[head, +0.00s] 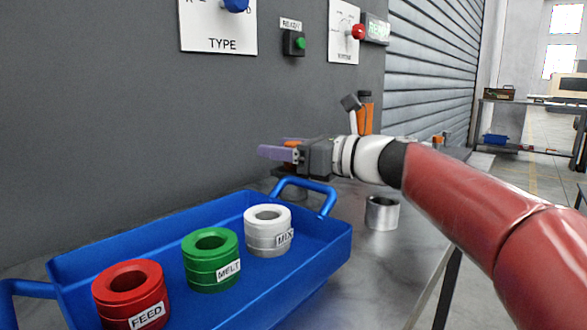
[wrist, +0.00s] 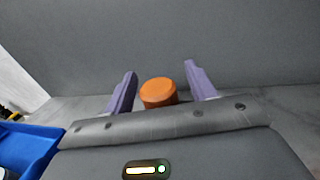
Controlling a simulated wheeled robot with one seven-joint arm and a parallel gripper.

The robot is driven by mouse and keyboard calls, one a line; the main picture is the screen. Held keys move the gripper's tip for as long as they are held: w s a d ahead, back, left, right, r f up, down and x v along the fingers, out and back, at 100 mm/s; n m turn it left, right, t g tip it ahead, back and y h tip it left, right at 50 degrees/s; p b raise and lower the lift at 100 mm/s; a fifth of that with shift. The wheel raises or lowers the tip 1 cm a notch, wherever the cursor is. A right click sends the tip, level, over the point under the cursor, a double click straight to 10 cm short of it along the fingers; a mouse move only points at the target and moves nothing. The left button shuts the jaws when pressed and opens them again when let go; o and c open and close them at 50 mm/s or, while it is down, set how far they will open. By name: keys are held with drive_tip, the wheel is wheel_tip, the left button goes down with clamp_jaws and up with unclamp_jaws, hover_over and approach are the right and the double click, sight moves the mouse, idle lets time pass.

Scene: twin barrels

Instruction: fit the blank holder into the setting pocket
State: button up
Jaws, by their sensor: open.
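No grip on this piece is visible. In the head view a bit of orange (head: 295,142) shows behind the fingers, mostly hidden. I cannot tell whether the orange piece is the blank holder. A hollow metal cylinder (head: 382,213) stands upright on the bench. No part is clearly marked as the setting pocket.
The blue tray (head: 310,262) holds a red FEED ring (head: 131,296), a green MELT ring (head: 211,264) and a white MIX ring (head: 267,233). A grey wall (head: 130,130) with switches rises behind the bench (head: 395,255). An orange upright part (head: 366,112) stands behind my wrist.

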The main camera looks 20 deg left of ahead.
drive_tip(key=c, duration=1.2)
clamp_jaws()
drive_tip(key=shift+r, duration=0.1)
